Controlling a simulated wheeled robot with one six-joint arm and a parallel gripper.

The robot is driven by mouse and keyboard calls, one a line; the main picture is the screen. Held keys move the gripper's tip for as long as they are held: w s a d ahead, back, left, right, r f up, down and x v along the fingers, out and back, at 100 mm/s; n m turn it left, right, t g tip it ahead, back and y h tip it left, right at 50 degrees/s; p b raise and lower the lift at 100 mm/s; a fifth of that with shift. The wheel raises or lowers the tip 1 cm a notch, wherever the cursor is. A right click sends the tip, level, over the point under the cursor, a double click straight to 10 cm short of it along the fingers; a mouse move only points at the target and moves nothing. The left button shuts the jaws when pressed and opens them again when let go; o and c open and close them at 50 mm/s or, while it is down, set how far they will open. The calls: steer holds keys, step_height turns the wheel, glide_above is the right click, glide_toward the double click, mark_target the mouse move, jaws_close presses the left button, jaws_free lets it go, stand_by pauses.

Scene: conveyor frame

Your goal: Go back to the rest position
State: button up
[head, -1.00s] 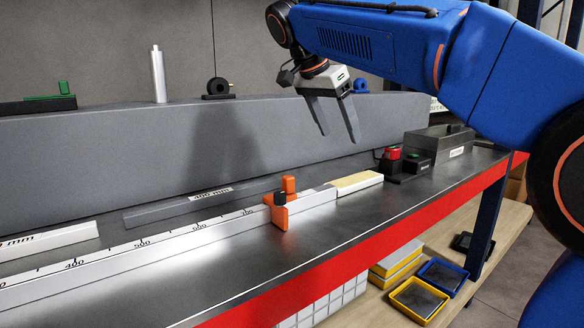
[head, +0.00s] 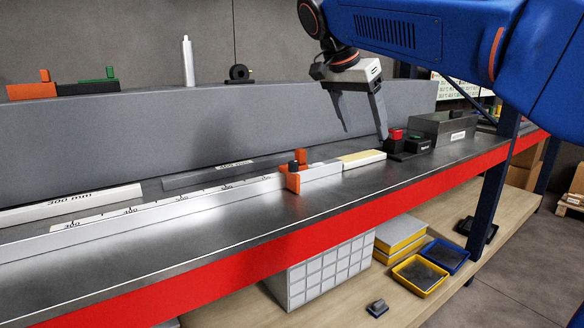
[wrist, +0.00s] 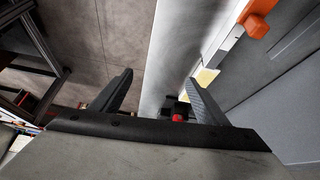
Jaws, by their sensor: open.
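My gripper (head: 362,116) is open and empty in the head view. It hangs from my blue arm above the dark bench top, its fingers pointing down in front of the grey back wall of the bench. In the wrist view both dark fingers (wrist: 158,92) are spread with nothing between them. An orange stop (head: 294,176) with a black knob sits on the white measuring rail (head: 150,222), to the left of and below my gripper. It also shows at the top right of the wrist view (wrist: 257,25).
A white cylinder (head: 188,62) stands on the back ledge. Yellow and blue trays (head: 418,276) lie on the lower shelf. The bench's front strip is clear.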

steer(key=s+d+f+n+y, duration=0.2)
steer(key=s+d+f+n, duration=0.3)
steer(key=s+f, duration=0.9)
steer(key=s+d+f+n+t+y, duration=0.1)
steer(key=s+d+f+n, duration=0.4)
steer(key=s+f, duration=0.9)
steer(key=d+f+y, duration=0.1)
steer(key=d+f, duration=0.2)
steer(key=f, duration=0.3)
steer(key=shift+t+y, duration=0.3)
steer(key=shift+s+f, duration=0.1)
